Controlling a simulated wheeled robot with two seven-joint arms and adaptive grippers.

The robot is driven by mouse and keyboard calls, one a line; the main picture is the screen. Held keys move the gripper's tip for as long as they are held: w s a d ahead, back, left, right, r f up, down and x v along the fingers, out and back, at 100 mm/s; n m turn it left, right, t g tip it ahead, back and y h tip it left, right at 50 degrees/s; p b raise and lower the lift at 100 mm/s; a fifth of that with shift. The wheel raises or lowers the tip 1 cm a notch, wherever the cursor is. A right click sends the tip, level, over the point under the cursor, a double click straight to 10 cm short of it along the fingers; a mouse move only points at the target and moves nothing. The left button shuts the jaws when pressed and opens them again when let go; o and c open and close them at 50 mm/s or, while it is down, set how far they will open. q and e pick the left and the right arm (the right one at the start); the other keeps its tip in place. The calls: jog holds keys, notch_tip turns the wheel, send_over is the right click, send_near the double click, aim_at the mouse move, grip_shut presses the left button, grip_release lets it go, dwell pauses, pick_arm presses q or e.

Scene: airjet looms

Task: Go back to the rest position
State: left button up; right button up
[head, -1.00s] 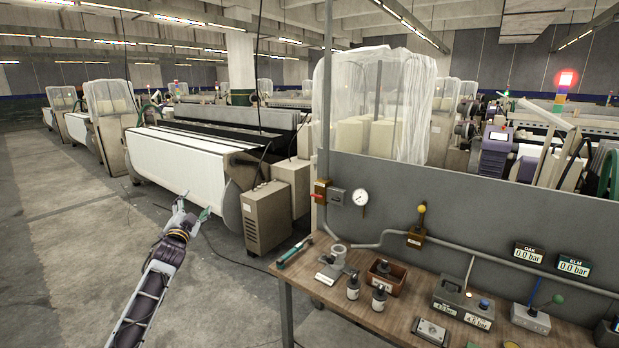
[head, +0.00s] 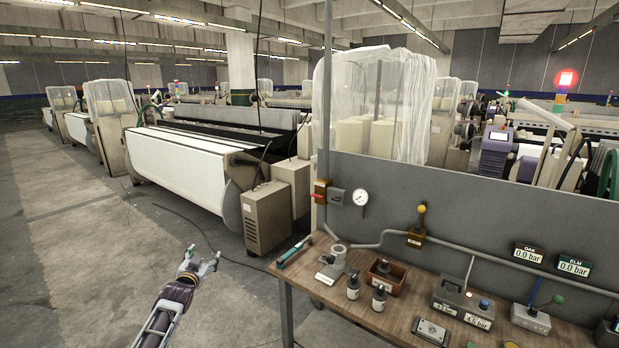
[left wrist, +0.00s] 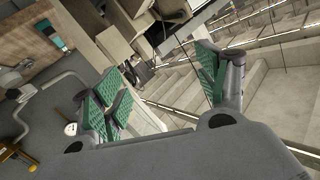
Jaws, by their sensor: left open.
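My left gripper (head: 201,262) is over the bare concrete floor, left of the workbench (head: 318,292) and apart from it. It is open and empty. In the left wrist view its two fingers with green pads (left wrist: 165,90) stand wide apart with nothing between them. My right gripper is not in view.
The workbench carries a green-handled tool (head: 294,252), a grey stand (head: 338,258), dark bottles (head: 353,287), a brown tray (head: 396,284) and gauge boxes. A grey panel (head: 460,205) rises behind it. A loom (head: 185,165) and a beige cabinet (head: 266,217) stand beyond. The floor (head: 80,270) at left is free.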

pick_arm(q)
jog(key=s+d+f+g, duration=0.15)
jog(key=s+f, duration=0.45)
jog(key=f, duration=0.6)
jog(key=s+d+f+g, duration=0.1)
jog(key=s+f+g, duration=0.2)
jog(key=s+f, duration=0.55)
jog(key=s+d+f+g, duration=0.15)
jog(key=s+f, duration=0.25)
jog(key=f, duration=1)
jog(key=s+d+f+g, duration=0.3)
jog(key=s+f+g, duration=0.1)
jog(key=s+f, duration=1.5)
jog(key=s+d+f+g, duration=0.1)
jog(key=s+f, duration=0.2)
jog(key=s, duration=0.9)
jog(key=s+d+f+g, duration=0.2)
jog(key=s+f, duration=0.1)
jog(key=s, duration=1)
jog(key=s+d+f+g+h, duration=0.1)
jog(key=s+d+f+g, duration=0.1)
jog(key=s, duration=1)
jog(key=shift+s+f+n, duration=0.25)
jog(key=shift+f+n, duration=0.05)
jog(key=shift+f, duration=0.45)
jog(key=shift+c, duration=0.5)
